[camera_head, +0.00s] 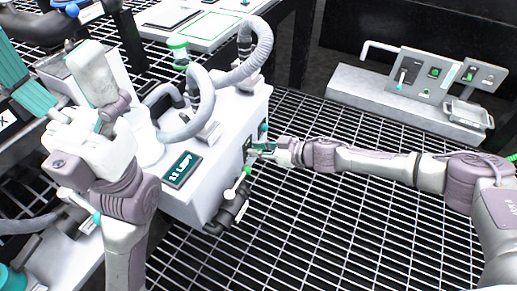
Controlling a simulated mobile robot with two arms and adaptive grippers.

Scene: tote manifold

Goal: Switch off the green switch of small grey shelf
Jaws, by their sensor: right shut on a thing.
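The small grey shelf (400,102) stands at the back right with an upright grey panel. A green switch (434,72) sits on that panel; its on or off position is too small to tell. My right gripper (259,150) is far to the left of it, at the right side of a white box (202,190). It is shut on a small fitting there, which the fingers mostly hide.
A black valve (229,208) with a white, green-tipped handle sits just below my right gripper. Grey hoses (255,52) curve over the white box. Open grid floor (330,225) lies between box and shelf. A small tray (465,113) is at the shelf's right end.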

